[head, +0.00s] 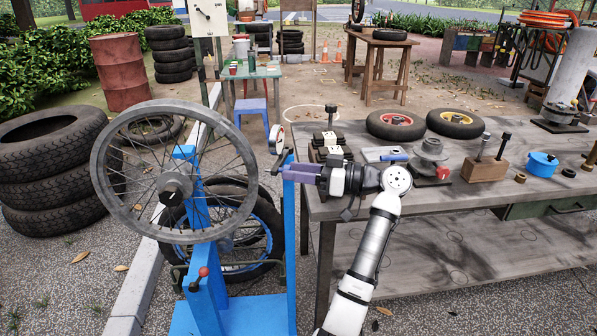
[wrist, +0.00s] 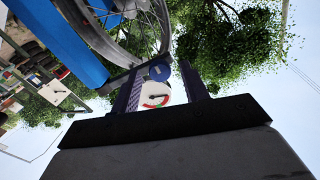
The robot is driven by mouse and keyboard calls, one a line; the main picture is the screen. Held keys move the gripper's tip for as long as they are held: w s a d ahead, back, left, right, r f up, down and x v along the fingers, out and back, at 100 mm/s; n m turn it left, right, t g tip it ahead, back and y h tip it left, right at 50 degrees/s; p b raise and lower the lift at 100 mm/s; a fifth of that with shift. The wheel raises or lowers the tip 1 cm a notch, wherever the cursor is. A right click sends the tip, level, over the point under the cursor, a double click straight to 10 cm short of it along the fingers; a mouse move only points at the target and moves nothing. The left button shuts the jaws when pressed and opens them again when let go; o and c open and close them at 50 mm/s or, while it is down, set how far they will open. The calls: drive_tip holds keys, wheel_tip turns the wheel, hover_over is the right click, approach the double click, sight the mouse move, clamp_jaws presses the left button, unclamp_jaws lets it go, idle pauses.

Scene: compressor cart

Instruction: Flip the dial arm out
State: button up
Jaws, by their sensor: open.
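The dial (head: 277,137) is a small round white gauge on a dark arm (head: 283,160) at the top of the right blue post (head: 290,235) of the wheel stand. In the wrist view the dial's white face (wrist: 154,94), with red and green marks, shows between my fingers, beside a blue round part (wrist: 160,72). My gripper (head: 287,171) reaches in from the right, level with the post top. Its fingers, also in the wrist view (wrist: 160,88), are open on either side of the dial. I cannot tell whether they touch the arm.
A spoked wheel rim (head: 104,190) is mounted in the blue stand, left of my gripper. Stacked tyres (head: 50,165) stand at the left.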

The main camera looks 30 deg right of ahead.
drive_tip(key=b+v, duration=0.1)
drive_tip(key=v, duration=1.2)
drive_tip(key=shift+s+d+b, duration=0.25)
drive_tip(key=shift+d+b, duration=0.05)
drive_tip(key=shift+b, duration=0.05)
drive_tip(key=shift+s+d, duration=0.1)
